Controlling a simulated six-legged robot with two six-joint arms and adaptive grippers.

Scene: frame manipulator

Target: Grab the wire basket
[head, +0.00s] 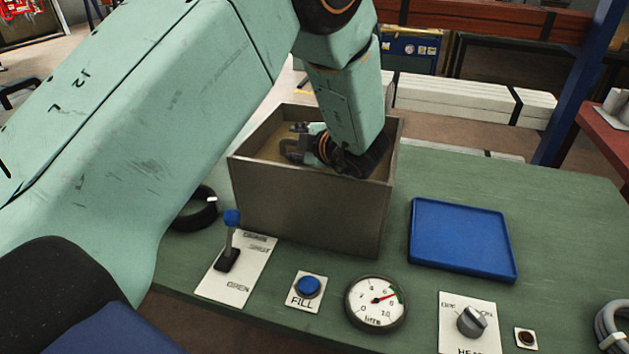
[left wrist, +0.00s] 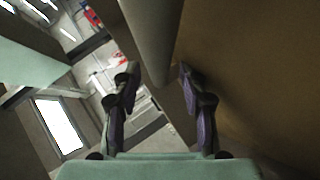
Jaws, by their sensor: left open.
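I cannot make out a wire basket in either view. A square metal tank (head: 305,210) with an open top and brownish inside stands on the green table. My left gripper (head: 345,163) reaches down at the tank's opening, near its right side, and my arm hides part of the inside. In the left wrist view, the fingers of my left gripper (left wrist: 156,76) are apart. A smooth grey rounded bar (left wrist: 154,35) shows between and beyond the fingertips; whether it touches them I cannot tell. A brown surface (left wrist: 250,70) fills the right of that view. My right gripper is not in view.
On the green table (head: 560,215) are a blue tray (head: 462,238), a lever with a blue knob (head: 231,235), a blue FILL button (head: 308,286), a round gauge (head: 376,303) and a rotary knob (head: 471,321). A black ring (head: 194,211) lies left of the tank.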

